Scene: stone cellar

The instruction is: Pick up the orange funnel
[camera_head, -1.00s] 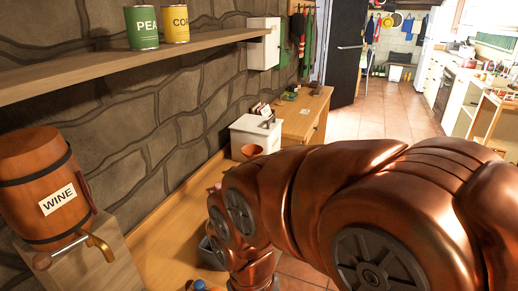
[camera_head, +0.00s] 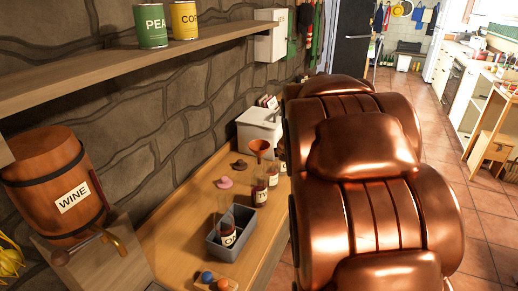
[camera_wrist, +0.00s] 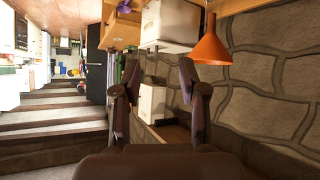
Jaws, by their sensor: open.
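The orange funnel (camera_head: 260,147) sits near the back of the wooden bench in the head view, and seems to rest in the neck of a labelled bottle (camera_head: 259,190). In the wrist view, which is turned sideways, the funnel (camera_wrist: 210,47) is at the upper right with its wide rim facing down in the picture. My gripper (camera_wrist: 160,85) is open and empty there. The funnel lies ahead of it and right of the right finger, apart from it. In the head view my arm hides the gripper.
A grey tray (camera_head: 213,247) holding a bottle, a pink stopper-like thing (camera_head: 226,182) and a stand with small balls (camera_head: 207,282) share the bench (camera_head: 180,240). A white box (camera_head: 257,130) stands behind the funnel. A wine barrel (camera_head: 50,185) is at left, below a shelf (camera_head: 110,75) along the stone wall.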

